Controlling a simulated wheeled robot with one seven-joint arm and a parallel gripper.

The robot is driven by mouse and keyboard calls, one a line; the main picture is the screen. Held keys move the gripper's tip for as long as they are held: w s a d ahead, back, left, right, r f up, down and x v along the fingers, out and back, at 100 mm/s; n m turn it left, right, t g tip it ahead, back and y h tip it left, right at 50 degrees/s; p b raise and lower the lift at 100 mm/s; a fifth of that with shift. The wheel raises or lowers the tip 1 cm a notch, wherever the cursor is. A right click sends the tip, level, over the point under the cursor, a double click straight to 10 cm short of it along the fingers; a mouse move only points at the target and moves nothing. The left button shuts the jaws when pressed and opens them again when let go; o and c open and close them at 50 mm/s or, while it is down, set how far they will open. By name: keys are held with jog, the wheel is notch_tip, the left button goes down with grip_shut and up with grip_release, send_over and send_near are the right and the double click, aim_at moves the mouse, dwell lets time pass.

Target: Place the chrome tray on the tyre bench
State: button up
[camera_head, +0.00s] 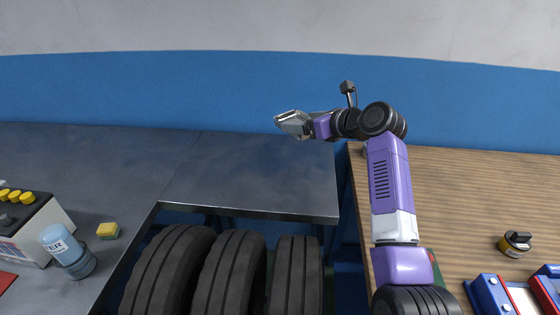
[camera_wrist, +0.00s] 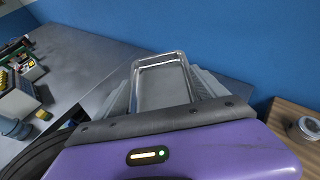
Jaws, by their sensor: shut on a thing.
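The chrome tray (camera_head: 290,120) is a small shiny rectangular tray held at the end of my arm. In the wrist view the tray (camera_wrist: 161,62) sits between the fingers of my gripper (camera_wrist: 165,92), which is shut on it. In the head view my gripper (camera_head: 309,127) points left, with the tray tilted and in the air over the right part of the tyre bench. The tyre bench (camera_head: 240,180) is a dark grey metal top with several tyres under it. Its surface below the tray is bare.
On the left of the bench are a battery (camera_head: 30,225) with yellow caps, a blue water bottle (camera_head: 62,245) and a yellow sponge (camera_head: 108,230). A wooden table (camera_head: 480,195) stands to the right across a narrow gap, holding a small round tin (camera_head: 515,244) and red-blue items (camera_head: 515,293). A blue wall is behind.

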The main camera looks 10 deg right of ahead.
aim_at(300, 181)
notch_tip(300, 181, down, 18)
jog(key=shift+f+b, duration=0.2)
jog(key=shift+b, duration=0.7)
jog(key=shift+f, duration=0.1)
jog(key=o, duration=1.6)
jog(key=shift+o, duration=0.2)
jog(key=p+v, duration=0.2)
jog(key=v, duration=1)
jog(key=shift+s, duration=0.1)
